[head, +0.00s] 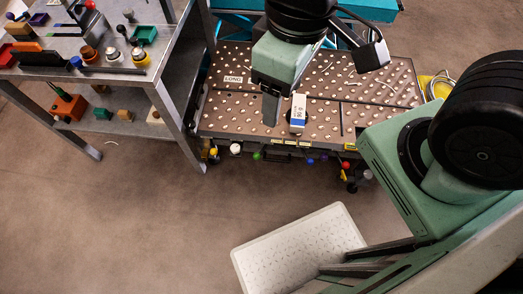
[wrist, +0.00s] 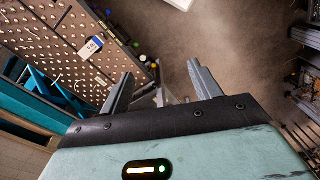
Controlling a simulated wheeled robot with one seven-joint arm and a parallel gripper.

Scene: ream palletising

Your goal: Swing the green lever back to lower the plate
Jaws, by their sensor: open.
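The green lever shows as a small green knob (head: 257,155) under the front edge of the table, in a row of coloured knobs. A green knob also shows in the wrist view (wrist: 136,44) along the table edge. The plate is the brown table top (head: 225,112) dotted with pale studs; I cannot tell its height. My gripper (head: 271,112) hangs over the plate in the head view, behind the knob row.
A small white and blue box (head: 298,112) stands on the plate. White, yellow, blue and red knobs (head: 346,165) flank the green one. A cluttered grey workbench (head: 185,62) adjoins at left. A white studded step (head: 300,245) lies in front; the floor left of it is clear.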

